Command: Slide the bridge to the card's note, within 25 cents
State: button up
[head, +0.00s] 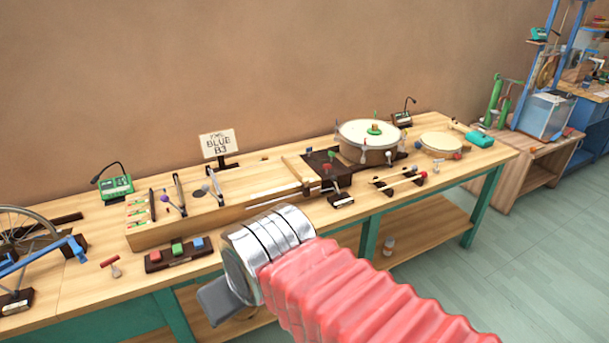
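A white card (217,144) stands on a dark foot behind the long wooden sound box; its small top line is hard to read and its bottom line reads B3. The sound box (235,198) lies along the bench. Several thin dark upright pieces (212,186) cross its left half, some with small coloured balls nearby; I cannot tell which one is the bridge. A pale wooden crosspiece (299,170) sits at its right end. My gripper (222,303) shows only as a grey part below my silver wrist, in front of the bench; its fingers are not clear.
A block with red, green and blue buttons (178,252) lies in front of the box. A green tuner-like device (116,189) stands at left, beside a wheel (22,238). A large drum (369,137), small drum (440,144) and mallets (398,180) fill the right.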

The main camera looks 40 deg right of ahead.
aim_at(306, 188)
jog(key=u, duration=0.05)
jog(key=i, duration=0.95)
jog(key=z, duration=0.1)
